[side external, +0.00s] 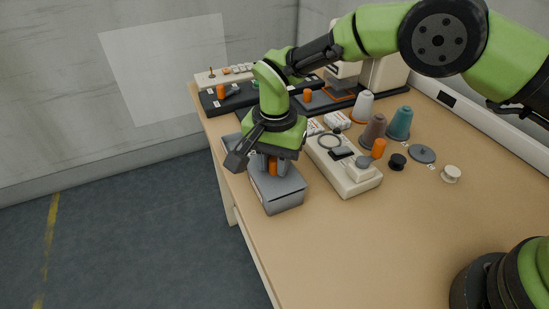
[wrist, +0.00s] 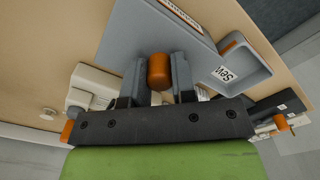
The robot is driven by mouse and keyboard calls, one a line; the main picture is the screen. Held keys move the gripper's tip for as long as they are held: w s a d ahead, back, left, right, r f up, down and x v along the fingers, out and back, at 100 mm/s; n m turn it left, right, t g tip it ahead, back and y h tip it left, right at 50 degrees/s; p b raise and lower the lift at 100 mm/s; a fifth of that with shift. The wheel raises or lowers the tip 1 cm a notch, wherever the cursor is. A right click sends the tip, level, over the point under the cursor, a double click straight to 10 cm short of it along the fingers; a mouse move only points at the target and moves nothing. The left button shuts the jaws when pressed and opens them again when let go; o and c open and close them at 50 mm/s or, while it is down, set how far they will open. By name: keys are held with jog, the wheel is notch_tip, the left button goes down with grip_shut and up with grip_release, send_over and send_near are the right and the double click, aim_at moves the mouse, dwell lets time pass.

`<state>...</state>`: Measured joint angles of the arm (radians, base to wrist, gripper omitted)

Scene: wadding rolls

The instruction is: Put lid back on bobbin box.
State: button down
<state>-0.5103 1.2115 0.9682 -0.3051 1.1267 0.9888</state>
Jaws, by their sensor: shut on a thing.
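My gripper (wrist: 158,82) is shut on an upright orange knob (wrist: 160,70), with one finger on each side of it. In the side external view my gripper (side external: 271,168) points down over the grey bobbin box (side external: 284,203) near the table's left edge. The lid is at the box's top there. My fingers hide part of it, and I cannot tell whether it is fully seated.
A shallow grey tray (wrist: 250,62) with a white label lies close beside the lid. A cream device (side external: 345,170) stands just right of the box, with thread cones (side external: 373,132) behind it.

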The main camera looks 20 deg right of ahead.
jog(key=shift+c, duration=1.9)
grip_release()
jog(key=shift+r, duration=3.55)
grip_shut()
